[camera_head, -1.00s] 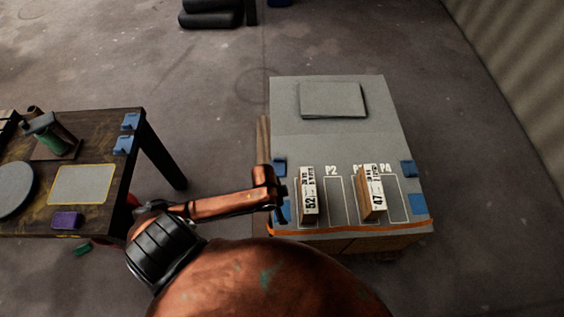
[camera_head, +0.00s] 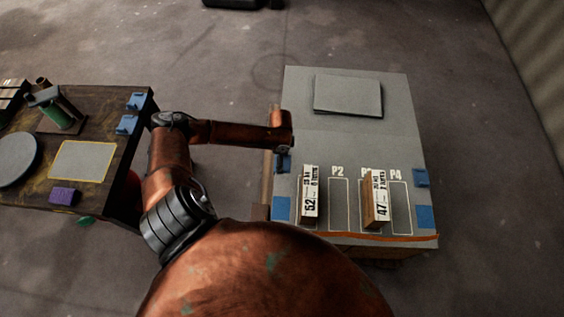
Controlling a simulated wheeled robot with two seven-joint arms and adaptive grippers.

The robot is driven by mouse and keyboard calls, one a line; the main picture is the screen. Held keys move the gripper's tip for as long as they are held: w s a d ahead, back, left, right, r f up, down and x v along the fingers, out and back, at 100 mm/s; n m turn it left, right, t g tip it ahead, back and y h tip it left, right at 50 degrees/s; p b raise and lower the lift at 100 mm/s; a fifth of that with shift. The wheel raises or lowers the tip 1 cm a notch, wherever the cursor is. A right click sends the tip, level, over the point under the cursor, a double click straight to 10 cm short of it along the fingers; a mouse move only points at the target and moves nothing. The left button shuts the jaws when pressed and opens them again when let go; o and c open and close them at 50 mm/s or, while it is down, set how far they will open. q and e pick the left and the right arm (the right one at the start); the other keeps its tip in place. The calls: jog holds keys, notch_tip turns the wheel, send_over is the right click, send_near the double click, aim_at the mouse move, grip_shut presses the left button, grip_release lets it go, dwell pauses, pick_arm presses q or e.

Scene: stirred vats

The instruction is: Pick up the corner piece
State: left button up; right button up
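Several small blue pieces sit at the edges of the two tables; I cannot tell for sure which one is the corner piece. On the grey table (camera_head: 300,105) one blue piece (camera_head: 283,165) is at the left edge, another (camera_head: 281,209) at the near left corner, and two at the right, one upper (camera_head: 421,178) and one lower (camera_head: 425,216). My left arm reaches in from the left, and its gripper (camera_head: 282,150) points down just above the upper left blue piece. Its fingers are small and dark, so their opening is unclear. My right gripper is out of view.
Two labelled blocks, 52 (camera_head: 310,197) and 47 (camera_head: 379,200), stand in outlined slots; the P2 and P4 slots are empty. A grey slab (camera_head: 347,95) lies at the back. The dark table (camera_head: 107,180) at left holds a purple block (camera_head: 65,196) and two blue pieces (camera_head: 127,124).

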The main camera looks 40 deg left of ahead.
pick_arm(q)
notch_tip(320, 180, down, 3)
jog(key=shift+r+b, duration=0.1)
jog(key=shift+b, duration=0.2)
jog(key=shift+c, duration=0.3)
jog(key=shift+s, duration=0.1)
jog(key=c, duration=1.3)
